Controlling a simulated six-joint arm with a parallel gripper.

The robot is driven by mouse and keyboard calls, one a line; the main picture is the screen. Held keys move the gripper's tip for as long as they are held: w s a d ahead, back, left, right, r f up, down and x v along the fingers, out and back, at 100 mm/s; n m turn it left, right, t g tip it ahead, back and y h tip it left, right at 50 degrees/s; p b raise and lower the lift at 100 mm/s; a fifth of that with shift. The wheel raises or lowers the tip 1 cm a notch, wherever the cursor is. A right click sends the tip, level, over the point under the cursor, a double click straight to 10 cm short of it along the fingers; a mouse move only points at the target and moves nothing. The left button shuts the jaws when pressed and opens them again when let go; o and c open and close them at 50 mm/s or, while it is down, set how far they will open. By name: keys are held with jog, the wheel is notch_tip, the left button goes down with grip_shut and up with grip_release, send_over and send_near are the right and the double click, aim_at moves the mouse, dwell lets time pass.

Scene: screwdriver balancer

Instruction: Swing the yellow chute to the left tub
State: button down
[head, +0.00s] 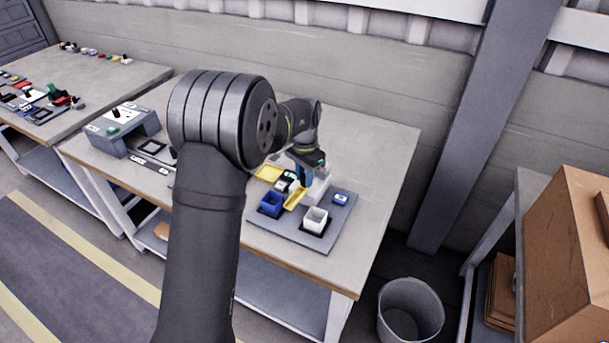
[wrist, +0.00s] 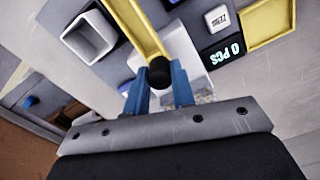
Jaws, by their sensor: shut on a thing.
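The yellow chute (head: 295,199) is an open trough on the grey board, its lower end between the two tubs. In the wrist view the chute (wrist: 138,25) runs up out of the frame from a black knob (wrist: 158,72). My gripper (head: 304,174) is at the chute's rear end. Its blue fingers (wrist: 160,88) are closed around the knob, partly hiding it. The blue tub (head: 270,204) stands left of the chute, and the white tub (head: 315,220) stands right of it. The white tub (wrist: 90,36) also shows in the wrist view.
A yellow tray (head: 269,173) lies behind the blue tub. A small display reading 0 PCS (wrist: 222,53) is beside a white button block (wrist: 217,18). A blue block (head: 341,199) sits at the board's right. A grey stand (head: 122,130) is on the left; the table's right side is clear.

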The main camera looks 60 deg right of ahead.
jog(key=m, duration=0.5)
jog(key=shift+m, duration=2.6)
jog(key=shift+d, duration=0.1)
jog(key=c, duration=1.2)
grip_release()
jog(key=shift+r, duration=0.15)
notch_tip(320, 180, up, 17)
